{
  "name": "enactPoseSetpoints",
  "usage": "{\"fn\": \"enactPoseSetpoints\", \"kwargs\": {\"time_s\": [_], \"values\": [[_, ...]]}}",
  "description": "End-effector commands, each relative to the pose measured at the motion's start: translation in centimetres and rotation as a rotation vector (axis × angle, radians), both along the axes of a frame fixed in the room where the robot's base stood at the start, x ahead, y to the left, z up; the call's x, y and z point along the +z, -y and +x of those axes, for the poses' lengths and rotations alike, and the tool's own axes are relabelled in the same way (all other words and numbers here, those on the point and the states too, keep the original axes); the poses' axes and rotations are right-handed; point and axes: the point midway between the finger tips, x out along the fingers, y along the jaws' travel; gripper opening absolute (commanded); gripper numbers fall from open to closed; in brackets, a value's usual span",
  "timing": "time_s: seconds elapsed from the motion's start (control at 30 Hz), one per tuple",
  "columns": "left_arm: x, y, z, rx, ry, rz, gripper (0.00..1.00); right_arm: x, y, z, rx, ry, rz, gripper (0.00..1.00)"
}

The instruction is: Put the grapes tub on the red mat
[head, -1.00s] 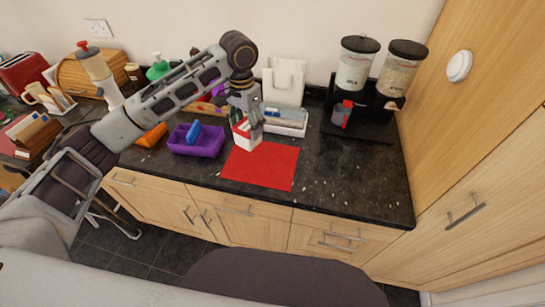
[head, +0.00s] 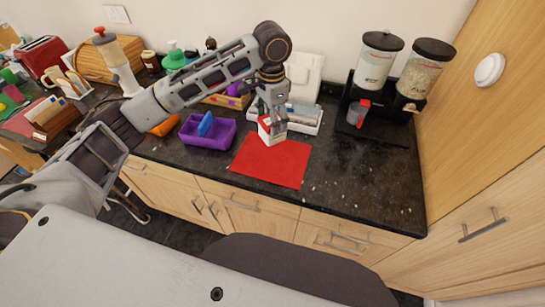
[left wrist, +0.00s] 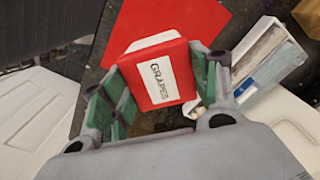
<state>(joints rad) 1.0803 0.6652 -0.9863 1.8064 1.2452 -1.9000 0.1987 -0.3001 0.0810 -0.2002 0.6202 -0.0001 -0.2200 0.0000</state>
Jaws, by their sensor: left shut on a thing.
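The grapes tub (head: 266,131) is a small red and white box. In the left wrist view its red face carries a white "GRAPES" label (left wrist: 161,80). My left gripper (head: 274,122) is shut on the tub, with green-padded fingers (left wrist: 163,85) on both sides of it. The red mat (head: 270,163) lies flat on the dark counter; it also shows in the left wrist view (left wrist: 195,18). In the head view the tub is at the mat's back edge; I cannot tell whether it touches the mat. My right gripper is out of view.
A purple bin (head: 208,138) with a blue thing in it stands left of the mat. A white tray (head: 305,120) is close behind the tub. A dispenser stand (head: 385,128) with a grey and red cup (head: 359,113) is at the right. The counter right of the mat is clear.

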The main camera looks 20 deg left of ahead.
Motion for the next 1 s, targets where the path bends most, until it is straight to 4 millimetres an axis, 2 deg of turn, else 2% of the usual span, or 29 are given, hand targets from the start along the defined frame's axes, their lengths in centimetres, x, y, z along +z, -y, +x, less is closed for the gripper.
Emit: {"fn": "enactPoseSetpoints", "kwargs": {"time_s": [0.63, 0.77, 1.0], "values": [[-0.4, 0.0, 0.0, -0.045, -0.001, 0.001, 0.34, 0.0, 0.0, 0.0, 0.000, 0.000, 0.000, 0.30], [-1.5, -0.1, 0.0, -0.044, -0.002, 0.001, 0.34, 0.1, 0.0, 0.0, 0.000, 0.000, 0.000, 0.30], [-4.7, -0.1, 0.0, -0.043, -0.001, 0.001, 0.34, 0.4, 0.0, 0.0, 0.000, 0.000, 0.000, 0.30]]}}
